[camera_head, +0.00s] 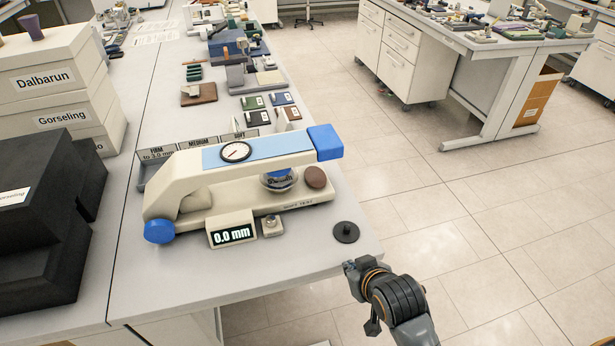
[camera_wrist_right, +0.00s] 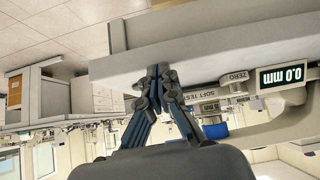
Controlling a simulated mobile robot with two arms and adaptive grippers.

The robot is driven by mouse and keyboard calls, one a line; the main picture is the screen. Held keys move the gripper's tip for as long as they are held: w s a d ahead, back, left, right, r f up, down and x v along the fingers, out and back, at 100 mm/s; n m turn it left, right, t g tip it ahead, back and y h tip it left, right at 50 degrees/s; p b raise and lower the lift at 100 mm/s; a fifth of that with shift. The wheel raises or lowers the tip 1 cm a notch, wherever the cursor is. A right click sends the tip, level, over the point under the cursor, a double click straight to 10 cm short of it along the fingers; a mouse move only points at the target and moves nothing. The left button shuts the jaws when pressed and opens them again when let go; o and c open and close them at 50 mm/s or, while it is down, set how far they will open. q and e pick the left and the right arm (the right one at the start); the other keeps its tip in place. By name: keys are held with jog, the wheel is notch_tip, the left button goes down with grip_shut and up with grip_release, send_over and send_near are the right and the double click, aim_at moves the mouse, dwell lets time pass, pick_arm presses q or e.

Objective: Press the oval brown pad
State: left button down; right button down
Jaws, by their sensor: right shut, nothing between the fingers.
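The oval brown pad (camera_head: 315,178) is at the right end of a cream tester (camera_head: 180,180), below the blue end of its upper arm. My right gripper (camera_head: 352,268) is shut and empty. It is at the table's front right edge, below and to the right of the pad and apart from it. In the right wrist view my gripper's fingertips (camera_wrist_right: 158,70) are together near the table edge. That view is upside down, and I cannot make out the pad in it. My left gripper is not in view.
A display (camera_head: 232,235) reads 0.0 mm, with a small button block (camera_head: 272,226) beside it. A black disc with a knob (camera_head: 346,232) lies on the table (camera_head: 250,285) between my right gripper and the tester. Black boxes (camera_head: 40,220) stand at left. Open floor is at right.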

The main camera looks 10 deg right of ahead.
jog(key=w+r+t, duration=0.1)
jog(key=w+r, duration=0.1)
jog(key=w, duration=0.1)
jog(key=w+r+t, duration=0.1)
jog(key=w+r, duration=0.2)
jog(key=w, duration=0.1)
jog(key=w+r+t, duration=0.2)
jog(key=w, duration=0.2)
jog(key=shift+a+r+m, duration=0.15)
jog(key=shift+m, duration=0.15)
jog(key=w+r+t, duration=0.2)
jog(key=w+r, duration=0.2)
jog(key=shift+w+a+r, duration=0.25)
jog(key=shift+a+r, duration=0.05)
jog(key=shift+w, duration=0.1)
jog(key=p, duration=0.2)
send_over(317, 181)
notch_tip(317, 181, down, 2)
jog(key=shift+w+f, duration=0.15)
jog(key=shift+f, duration=0.05)
notch_tip(317, 181, down, 3)
jog(key=shift+r+p, duration=0.1)
jog(key=shift+p, duration=0.35)
jog(key=shift+s+f, duration=0.2)
jog(key=shift+f, duration=0.45)
